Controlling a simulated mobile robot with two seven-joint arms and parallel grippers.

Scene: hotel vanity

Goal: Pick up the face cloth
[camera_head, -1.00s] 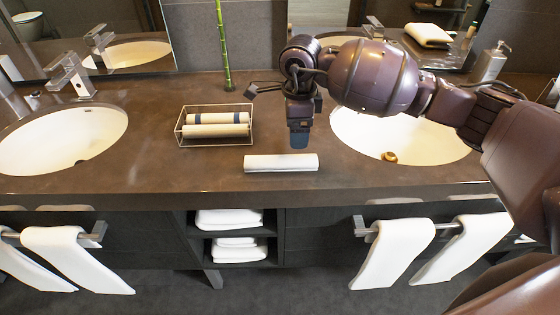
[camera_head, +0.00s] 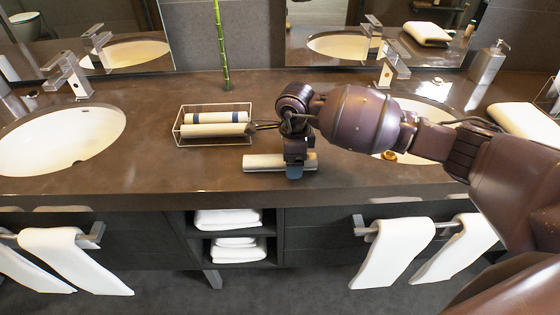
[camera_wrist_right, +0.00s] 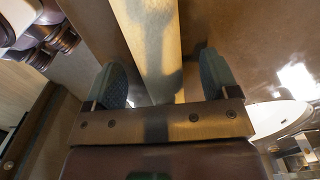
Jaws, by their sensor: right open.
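The face cloth (camera_head: 263,163) is a rolled cream-white cloth lying lengthwise near the counter's front edge in the head view. My right gripper (camera_head: 294,173) is over the right part of the roll, pointing down and covering some of it. In the right wrist view the roll (camera_wrist_right: 155,45) runs between the two open fingers (camera_wrist_right: 168,88), with a visible gap on each side. Whether the fingertips reach down beside the cloth is hard to tell. My left gripper is not in view.
A wire basket (camera_head: 178,135) with rolled cloths, some blue-banded, stands behind and left of the cloth. Sinks lie at the left (camera_head: 60,135) and right (camera_head: 430,112), the right one partly behind my arm. A green stalk (camera_head: 223,60) stands at the back. Counter left of the cloth is clear.

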